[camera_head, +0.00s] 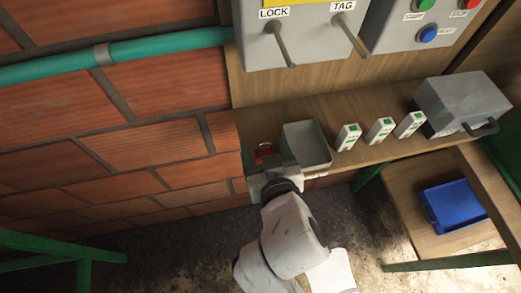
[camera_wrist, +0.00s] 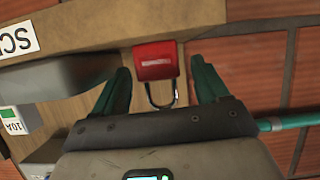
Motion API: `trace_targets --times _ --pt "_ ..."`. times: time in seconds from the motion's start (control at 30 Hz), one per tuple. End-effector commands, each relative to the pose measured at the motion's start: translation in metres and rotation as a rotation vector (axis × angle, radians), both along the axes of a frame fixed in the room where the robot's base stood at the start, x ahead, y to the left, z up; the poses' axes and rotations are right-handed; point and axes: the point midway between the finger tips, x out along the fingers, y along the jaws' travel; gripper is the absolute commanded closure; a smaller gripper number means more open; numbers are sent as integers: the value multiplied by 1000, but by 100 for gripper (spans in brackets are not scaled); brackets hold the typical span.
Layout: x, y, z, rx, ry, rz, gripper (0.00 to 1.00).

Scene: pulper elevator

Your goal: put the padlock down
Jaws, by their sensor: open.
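The red padlock (camera_wrist: 155,58) lies on the wooden shelf near its left end, its metal shackle towards my palm in the wrist view. My gripper (camera_wrist: 160,72) is open. One green finger is on each side of the padlock, with a visible gap on both sides. In the head view the padlock (camera_head: 264,150) shows as a small red patch just beyond my gripper (camera_head: 268,166), which partly hides it.
A grey open tray (camera_head: 322,163) stands directly right of the padlock. Several small white-green boxes (camera_head: 379,130) and a grey metal case (camera_head: 464,103) are farther right on the shelf (camera_head: 370,157). LOCK and TAG pegs (camera_head: 281,48) jut out above. A brick wall (camera_head: 150,165) is at left.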

Motion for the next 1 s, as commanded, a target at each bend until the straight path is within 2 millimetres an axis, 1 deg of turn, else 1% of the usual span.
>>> trace_targets --times 0.07,0.3,0.5,0.7,1.0 --pt "-12 -3 2 0 2 2 26" --pt "-56 -16 21 2 3 1 26" --pt "-88 -24 35 1 3 1 26" --pt "-103 -29 43 1 2 0 26" --pt "-104 -30 44 -1 4 -3 26"
